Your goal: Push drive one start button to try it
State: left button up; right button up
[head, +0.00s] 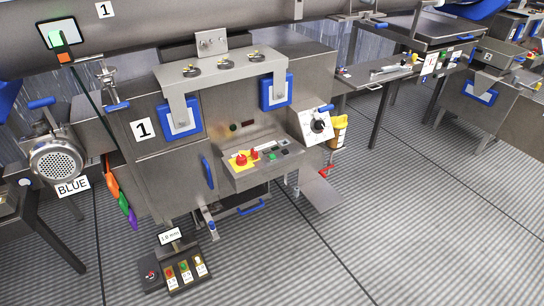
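A grey cabinet marked 1 (143,129) stands at centre left. A low dark button box (176,286) near the floor has a red button (169,272), a green button (185,266) and a yellowish one (199,259), each with a small label too small to read. I cannot tell which button is the drive one start. Neither of my grippers is in view.
A white dial plate (318,126) and a yellow scoop-like item (338,131) hang at the cabinet's right. The ribbed floor (400,240) at the front right is clear.

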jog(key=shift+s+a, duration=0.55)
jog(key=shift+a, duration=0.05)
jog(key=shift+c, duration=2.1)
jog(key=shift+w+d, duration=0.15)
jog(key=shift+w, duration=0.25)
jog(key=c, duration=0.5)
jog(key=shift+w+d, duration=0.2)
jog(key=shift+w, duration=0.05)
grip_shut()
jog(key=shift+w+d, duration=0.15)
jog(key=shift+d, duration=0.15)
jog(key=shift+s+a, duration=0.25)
